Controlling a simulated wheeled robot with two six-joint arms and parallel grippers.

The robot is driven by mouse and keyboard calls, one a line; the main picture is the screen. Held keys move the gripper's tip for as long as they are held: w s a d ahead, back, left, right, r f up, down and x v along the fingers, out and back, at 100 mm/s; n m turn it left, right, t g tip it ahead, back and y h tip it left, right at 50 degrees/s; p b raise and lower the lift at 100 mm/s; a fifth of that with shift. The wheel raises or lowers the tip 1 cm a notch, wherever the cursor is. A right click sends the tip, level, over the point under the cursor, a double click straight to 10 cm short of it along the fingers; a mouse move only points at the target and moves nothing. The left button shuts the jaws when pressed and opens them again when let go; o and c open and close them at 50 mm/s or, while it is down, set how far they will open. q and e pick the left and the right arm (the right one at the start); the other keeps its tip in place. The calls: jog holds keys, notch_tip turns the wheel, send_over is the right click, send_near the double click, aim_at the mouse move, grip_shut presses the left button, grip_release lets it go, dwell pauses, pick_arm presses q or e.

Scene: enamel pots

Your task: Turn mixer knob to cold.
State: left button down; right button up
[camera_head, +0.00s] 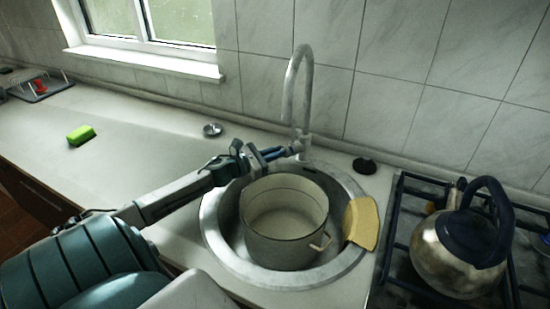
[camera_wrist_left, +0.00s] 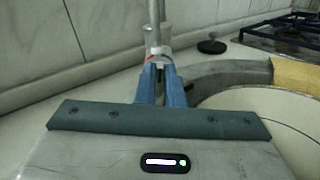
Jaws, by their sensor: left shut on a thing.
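The mixer tap (camera_head: 300,95) stands behind the round sink, with a tall curved spout. Its knob (camera_head: 296,147) sits low on the left side of the tap body. My left gripper (camera_head: 284,152) reaches in from the left and is shut at the knob, which its fingers partly hide. In the left wrist view the blue fingers (camera_wrist_left: 162,88) close at the base of the tap (camera_wrist_left: 155,50). The knob's hot or cold setting cannot be read. My right gripper is not in view.
An enamel pot (camera_head: 285,225) stands in the sink (camera_head: 216,240) below my left gripper, with a yellow cloth (camera_head: 361,222) on the sink's right rim. A kettle (camera_head: 460,250) stands on the hob at right. A green sponge (camera_head: 81,135) lies on the mostly clear left counter.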

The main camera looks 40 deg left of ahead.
pick_arm(q)
jog(key=m, duration=0.2)
jog(key=m+b, duration=0.1)
jog(key=m, duration=0.2)
jog(key=shift+s+d+f+m+b, duration=0.1)
jog(key=shift+d+f+m+b, duration=0.05)
jog(key=shift+d+m+b, duration=0.25)
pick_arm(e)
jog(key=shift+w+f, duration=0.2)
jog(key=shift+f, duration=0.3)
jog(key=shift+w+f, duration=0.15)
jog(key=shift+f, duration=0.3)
pick_arm(q)
jog(key=shift+m, duration=0.3)
jog(key=c, duration=1.5)
grip_release()
jog(key=shift+c, duration=0.2)
jog(key=shift+a+f, duration=0.1)
jog(key=shift+a, duration=0.05)
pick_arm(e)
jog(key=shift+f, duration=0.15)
